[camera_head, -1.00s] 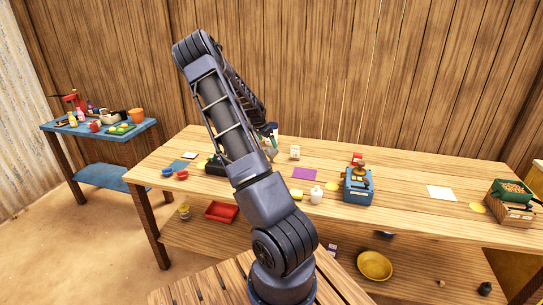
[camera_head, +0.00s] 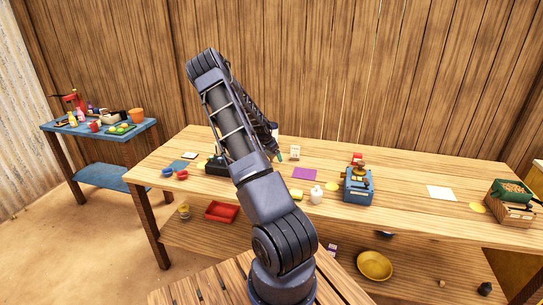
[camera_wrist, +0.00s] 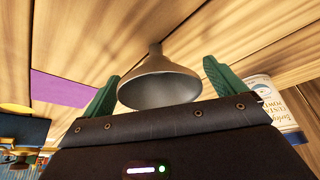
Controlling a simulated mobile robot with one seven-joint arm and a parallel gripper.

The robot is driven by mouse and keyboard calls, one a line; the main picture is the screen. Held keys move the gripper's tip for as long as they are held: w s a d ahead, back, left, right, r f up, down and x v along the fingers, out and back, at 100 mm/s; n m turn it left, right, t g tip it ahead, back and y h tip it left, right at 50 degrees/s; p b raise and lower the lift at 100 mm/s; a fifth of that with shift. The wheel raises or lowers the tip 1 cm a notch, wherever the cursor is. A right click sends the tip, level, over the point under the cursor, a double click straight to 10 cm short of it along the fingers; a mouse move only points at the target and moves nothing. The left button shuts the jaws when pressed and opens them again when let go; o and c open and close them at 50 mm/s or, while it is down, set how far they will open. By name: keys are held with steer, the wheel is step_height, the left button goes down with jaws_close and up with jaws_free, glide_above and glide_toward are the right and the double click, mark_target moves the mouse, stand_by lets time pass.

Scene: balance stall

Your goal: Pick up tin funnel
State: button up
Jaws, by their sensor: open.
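The tin funnel (camera_wrist: 158,82) is a grey metal cone in the wrist view, with its wide mouth towards the camera and its narrow spout pointing away. My gripper (camera_wrist: 161,73) is open, with one green finger on each side of the funnel. I cannot tell whether either finger touches it. In the head view the gripper (camera_head: 279,155) is low over the long wooden table (camera_head: 410,173), and I cannot make out the funnel there.
A purple sheet (camera_wrist: 60,88) lies left of the fingers, and a labelled tin (camera_wrist: 272,103) stands close on the right. The head view shows a white bottle (camera_head: 316,194) and a blue balance box (camera_head: 357,187) further right on the table.

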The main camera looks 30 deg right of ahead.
steer(key=shift+d+f, duration=0.1)
steer(key=shift+c, duration=0.5)
steer(key=c, duration=1)
steer(key=shift+o, duration=0.2)
